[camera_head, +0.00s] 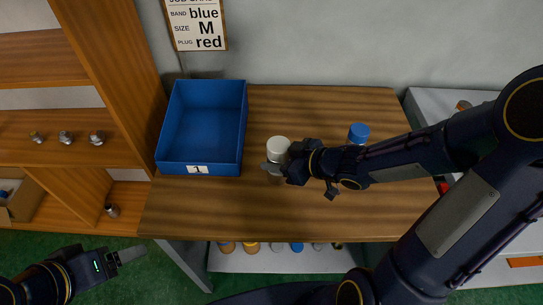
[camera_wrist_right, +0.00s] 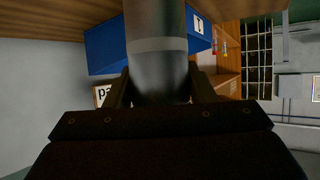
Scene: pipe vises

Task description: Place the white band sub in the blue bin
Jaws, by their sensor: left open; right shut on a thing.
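My right gripper (camera_head: 276,169) is shut on the white band sub (camera_head: 278,150). In the head view its round white top shows above the fingers. In the right wrist view the sub (camera_wrist_right: 157,75) is a dark grey cylinder with a paler band, between the two fingers. I cannot tell whether it touches the table. The blue bin (camera_head: 204,125) is an open, empty tray with a "1" label, left of the right gripper. It also shows behind the sub in the wrist view (camera_wrist_right: 104,50). My left gripper (camera_head: 113,261) is open and empty, low at the left over the green floor.
A blue-topped part (camera_head: 358,132) stands right of the gripper, partly behind my right arm. The wooden table (camera_head: 215,212) is clear in front of the bin. Shelves (camera_head: 60,122) with several small fittings stand at left. A sign (camera_head: 196,25) hangs on the wall.

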